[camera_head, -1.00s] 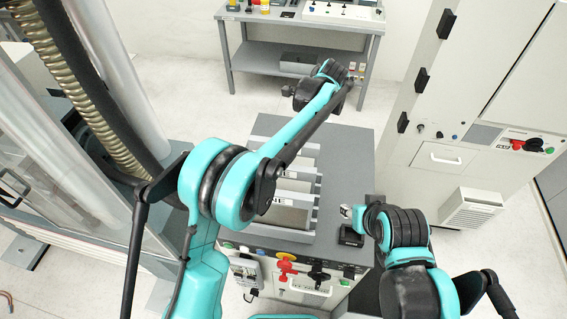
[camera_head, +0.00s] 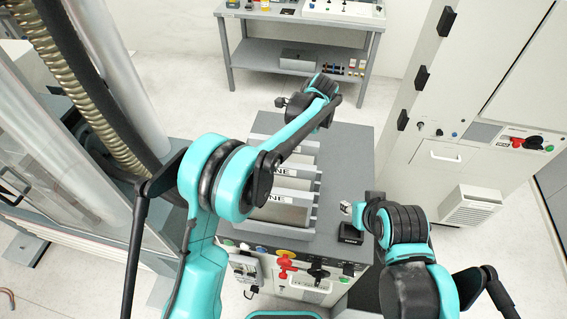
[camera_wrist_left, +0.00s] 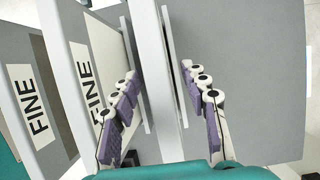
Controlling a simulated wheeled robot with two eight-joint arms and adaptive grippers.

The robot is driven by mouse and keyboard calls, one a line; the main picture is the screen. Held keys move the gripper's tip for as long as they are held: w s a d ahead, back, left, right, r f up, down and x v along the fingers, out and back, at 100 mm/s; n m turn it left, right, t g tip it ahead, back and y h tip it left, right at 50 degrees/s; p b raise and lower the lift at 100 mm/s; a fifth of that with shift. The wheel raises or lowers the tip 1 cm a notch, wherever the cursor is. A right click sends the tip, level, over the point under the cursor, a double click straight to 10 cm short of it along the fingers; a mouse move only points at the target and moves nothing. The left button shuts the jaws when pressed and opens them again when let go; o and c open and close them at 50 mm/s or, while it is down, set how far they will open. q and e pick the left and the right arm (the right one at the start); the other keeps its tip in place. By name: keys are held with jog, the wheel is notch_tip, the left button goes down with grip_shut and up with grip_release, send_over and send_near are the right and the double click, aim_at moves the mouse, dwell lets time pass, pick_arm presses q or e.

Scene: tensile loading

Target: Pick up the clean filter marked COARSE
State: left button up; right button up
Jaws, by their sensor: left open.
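My left gripper (camera_wrist_left: 160,74) is open, with one finger on each side of a pale upright panel (camera_wrist_left: 153,45) seen edge-on in the left wrist view. No label shows on that panel. Two filters marked FINE, one nearer (camera_wrist_left: 105,50) and one farther left (camera_wrist_left: 22,65), stand beside it. In the head view, the filters (camera_head: 282,214) stand in a row in the rack, partly covered by my left arm; only "NE" reads on some labels. The left fingers are hidden there. The word COARSE is not readable anywhere. My right gripper (camera_head: 347,208) is over the bench's right side; its jaws are unclear.
The grey bench top (camera_head: 345,150) has free room right of the rack. A small black block (camera_head: 350,234) sits near its front right edge, close to my right gripper. Knobs and a red handle (camera_head: 285,266) are on the front. A tall cabinet (camera_head: 450,110) stands at right.

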pick_arm(q)
jog(key=shift+f, duration=0.1)
dwell(0.3)
grip_shut()
